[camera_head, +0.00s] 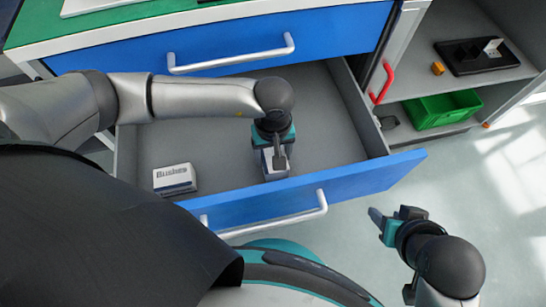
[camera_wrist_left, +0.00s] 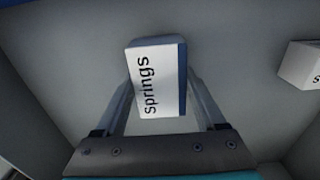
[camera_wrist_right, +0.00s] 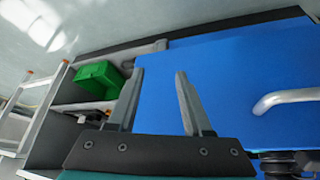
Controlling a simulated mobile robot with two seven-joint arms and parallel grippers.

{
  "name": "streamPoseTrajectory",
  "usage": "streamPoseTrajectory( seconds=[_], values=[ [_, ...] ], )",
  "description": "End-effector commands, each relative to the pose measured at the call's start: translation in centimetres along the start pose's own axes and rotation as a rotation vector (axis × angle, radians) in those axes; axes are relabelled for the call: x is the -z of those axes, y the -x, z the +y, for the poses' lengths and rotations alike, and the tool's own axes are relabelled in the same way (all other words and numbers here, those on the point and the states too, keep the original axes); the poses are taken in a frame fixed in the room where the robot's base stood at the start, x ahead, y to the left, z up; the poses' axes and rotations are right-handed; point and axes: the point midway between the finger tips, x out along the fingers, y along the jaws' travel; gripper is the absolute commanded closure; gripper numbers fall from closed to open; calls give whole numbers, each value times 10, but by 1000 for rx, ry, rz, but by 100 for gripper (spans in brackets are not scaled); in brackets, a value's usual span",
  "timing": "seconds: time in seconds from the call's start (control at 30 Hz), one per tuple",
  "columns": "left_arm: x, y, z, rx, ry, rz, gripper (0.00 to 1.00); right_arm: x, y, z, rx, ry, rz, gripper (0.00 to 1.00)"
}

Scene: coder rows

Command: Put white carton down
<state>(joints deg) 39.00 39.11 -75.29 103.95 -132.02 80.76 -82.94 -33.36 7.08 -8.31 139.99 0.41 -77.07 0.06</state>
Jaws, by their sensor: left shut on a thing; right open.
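A white carton marked "Springs" (camera_wrist_left: 152,85), with a blue side, is between the fingers of my left gripper (camera_wrist_left: 160,100) in the left wrist view. In the head view my left gripper (camera_head: 275,150) points down inside the open blue drawer (camera_head: 378,172), near its front panel. The carton (camera_head: 274,170) is mostly hidden there by the gripper. I cannot tell whether it touches the drawer floor. My right gripper (camera_head: 390,222) is open and empty, outside the drawer to the right; its spread fingers show in the right wrist view (camera_wrist_right: 155,95).
A second white carton marked "Bushes" (camera_head: 175,179) lies in the drawer at the left. The drawer floor between the cartons is clear. A closed blue drawer (camera_head: 235,45) is above. A green crate (camera_head: 442,108) and a black tray (camera_head: 475,58) stand on shelves at the right.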

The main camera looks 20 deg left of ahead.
Motion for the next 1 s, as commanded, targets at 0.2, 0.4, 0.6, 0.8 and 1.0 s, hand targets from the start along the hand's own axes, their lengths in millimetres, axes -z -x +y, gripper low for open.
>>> streamPoseTrajectory(
  seconds=[0.2,0.4,0.6,0.8,1.0],
  values=[
    [0,-15,0,0,0,2,94,10,-8,-9,24,6,91,50],
    [0,-15,0,-1,0,2,94,13,-8,-10,27,7,103,50],
    [0,-16,0,0,0,2,94,14,-10,-12,30,7,117,50],
    [0,-18,0,0,0,1,22,17,-12,-16,40,8,146,50],
    [0,-18,0,1,1,1,0,16,-12,-16,40,8,144,50]
  ],
)
